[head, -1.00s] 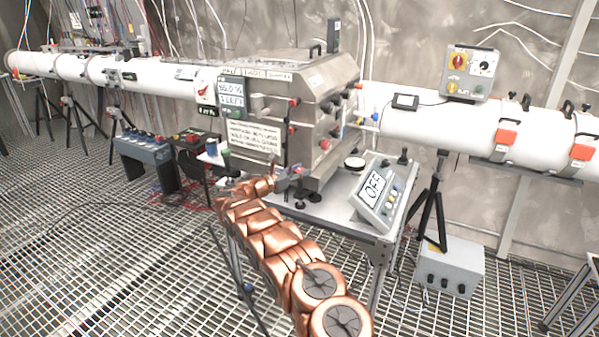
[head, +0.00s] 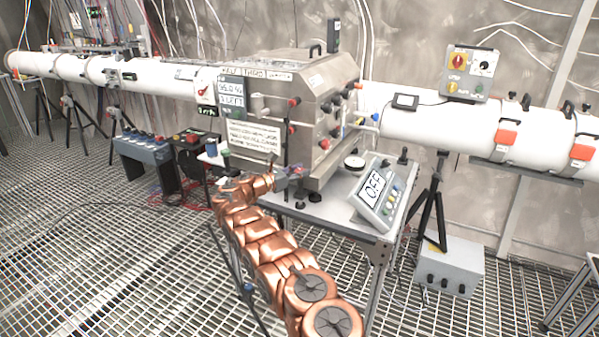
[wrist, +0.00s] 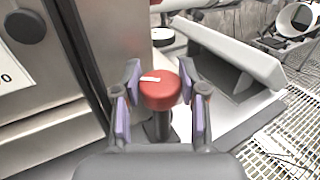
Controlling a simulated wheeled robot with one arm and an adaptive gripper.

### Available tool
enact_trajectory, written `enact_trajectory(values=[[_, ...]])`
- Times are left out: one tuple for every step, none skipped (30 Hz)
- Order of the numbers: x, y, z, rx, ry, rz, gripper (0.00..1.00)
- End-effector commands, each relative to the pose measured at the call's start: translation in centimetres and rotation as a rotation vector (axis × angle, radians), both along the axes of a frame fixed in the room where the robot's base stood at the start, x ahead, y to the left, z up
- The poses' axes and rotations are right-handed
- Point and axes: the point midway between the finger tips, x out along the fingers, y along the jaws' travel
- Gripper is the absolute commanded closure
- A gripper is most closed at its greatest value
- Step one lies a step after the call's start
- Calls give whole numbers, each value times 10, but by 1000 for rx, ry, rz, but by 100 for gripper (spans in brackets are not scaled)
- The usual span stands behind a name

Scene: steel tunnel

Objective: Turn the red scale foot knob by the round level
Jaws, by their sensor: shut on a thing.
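The red knob (wrist: 159,93), with a white mark on its top, stands upright on a dark stem in the middle of the wrist view. My gripper (wrist: 160,82) has its purple-padded fingers on either side of the knob and is shut on it. In the head view my gripper (head: 288,172) is at the front corner of the steel box, above the table, and the knob is too small there to make out surely. A small round white-topped piece (head: 355,161), possibly the round level, sits on the table to the right.
The steel box (head: 310,95) rises right behind my gripper. A sloped console reading OFF (head: 375,190) stands on the table (head: 340,222) to the right. A dark upright rod (wrist: 82,60) passes close on the left in the wrist view. Grated floor lies in front.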

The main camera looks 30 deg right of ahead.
Motion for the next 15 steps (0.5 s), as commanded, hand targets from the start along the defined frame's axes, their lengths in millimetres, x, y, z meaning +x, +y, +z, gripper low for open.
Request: enact_trajectory(values=[[-1,-2,2,-2,-1,-5,56],[-1,-2,2,-2,-1,-5,53],[-1,-2,1,-2,-1,-4,49],[-1,-2,1,-2,-1,-4,46],[-1,-2,1,-2,-1,-3,43],[-1,-1,1,-1,-1,-2,39],[0,-1,1,-1,-1,-2,36],[0,-1,1,-1,0,-1,32],[0,0,1,-1,0,-1,32],[0,0,1,-1,0,0,32],[0,0,1,-1,0,0,32],[0,0,0,-1,0,0,32],[0,0,1,-1,0,0,32],[0,0,1,-1,0,0,32],[0,0,0,-1,0,0,32]])
